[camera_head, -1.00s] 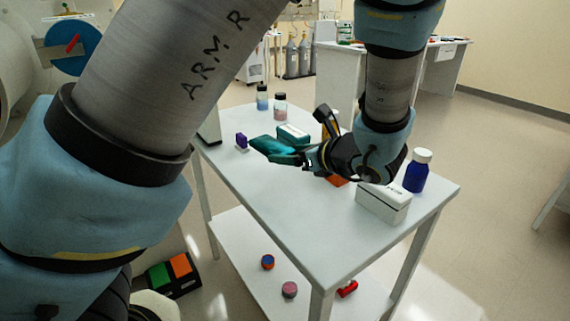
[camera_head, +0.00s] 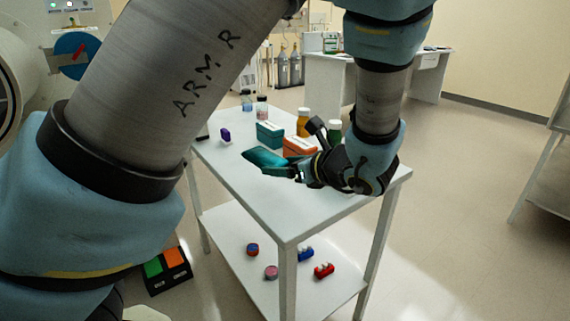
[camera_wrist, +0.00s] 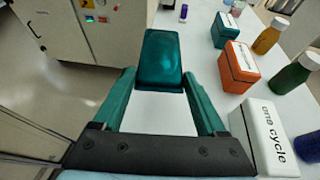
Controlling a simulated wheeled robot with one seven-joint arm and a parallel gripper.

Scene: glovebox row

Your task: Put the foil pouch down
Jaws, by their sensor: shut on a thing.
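The foil pouch is a teal, shiny, flat piece (camera_head: 264,158), held out over the white table (camera_head: 235,178). In the wrist view the pouch (camera_wrist: 161,58) sits between the tips of my gripper's teal fingers (camera_wrist: 160,80). My gripper (camera_head: 288,169) is shut on its near end. The far end of the pouch points away from my gripper. It seems raised above the table top, near the table's left edge in the wrist view; the exact height is unclear.
Right of the pouch in the wrist view stand a teal box (camera_wrist: 224,30), an orange box (camera_wrist: 237,67), a white box (camera_wrist: 265,135), an orange bottle (camera_wrist: 270,36) and a green bottle (camera_wrist: 292,76). A purple item (camera_head: 225,134) stands at the far left. Bare table lies under the pouch.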

